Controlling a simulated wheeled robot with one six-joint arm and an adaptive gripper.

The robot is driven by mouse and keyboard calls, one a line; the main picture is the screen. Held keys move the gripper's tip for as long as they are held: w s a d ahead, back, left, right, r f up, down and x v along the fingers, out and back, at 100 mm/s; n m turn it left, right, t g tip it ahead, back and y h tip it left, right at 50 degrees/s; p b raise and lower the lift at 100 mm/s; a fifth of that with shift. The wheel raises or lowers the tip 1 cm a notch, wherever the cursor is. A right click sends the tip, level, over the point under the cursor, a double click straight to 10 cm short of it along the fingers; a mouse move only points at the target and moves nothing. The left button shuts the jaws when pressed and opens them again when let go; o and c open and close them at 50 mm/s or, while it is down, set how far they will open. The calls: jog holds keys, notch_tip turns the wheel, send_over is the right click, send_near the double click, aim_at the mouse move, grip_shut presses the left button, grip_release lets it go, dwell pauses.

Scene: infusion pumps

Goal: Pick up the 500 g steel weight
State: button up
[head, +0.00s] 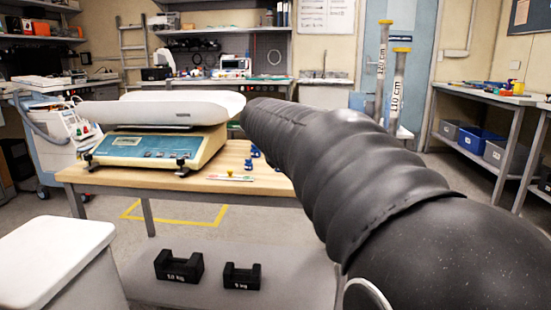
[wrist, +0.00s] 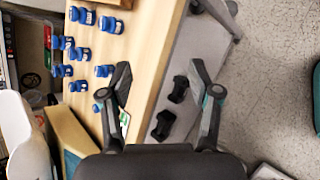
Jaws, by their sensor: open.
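Several small blue weights with pale labels stand on the wooden table; one blue weight (wrist: 104,71) is just left of my gripper's left finger, and another blue weight (wrist: 110,24) is higher up in the wrist view. The labels are too small to read, so I cannot tell which is the 500 g one. In the head view a few blue weights (head: 255,151) show behind my arm, which hides others. My gripper (wrist: 160,67) is open and empty, above the table's edge, with no weight between its fingers. The gripper is not visible in the head view.
A scale with a white pan (head: 165,110) stands on the wooden table (head: 120,176). Two black block weights, the larger (head: 179,267) and the smaller (head: 242,276), sit on the grey lower shelf (head: 210,290). A white cabinet (head: 50,245) is at the front left.

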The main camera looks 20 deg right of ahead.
jog(key=w+d+n+h+b, duration=0.1)
jog(key=w+d+n, duration=0.1)
jog(key=w+d, duration=0.3)
jog(key=w+d+n+h+b, duration=0.1)
jog(key=w+d+n+h, duration=0.1)
jog(key=d, duration=0.6)
jog(key=w+d+n+g+h, duration=0.1)
jog(key=w+d+n+h, duration=0.1)
jog(key=w+d, duration=0.5)
jog(key=shift+w+d+f+n+b, duration=0.1)
jog(key=shift+w+f+n+b, duration=0.25)
jog(key=shift+n, duration=0.45)
jog(key=shift+w+b+x, duration=0.15)
jog(key=shift+x, duration=1.1)
jog(key=shift+w+b+x, duration=0.15)
jog(key=shift+x, duration=1.05)
jog(key=shift+r, duration=0.2)
grip_shut()
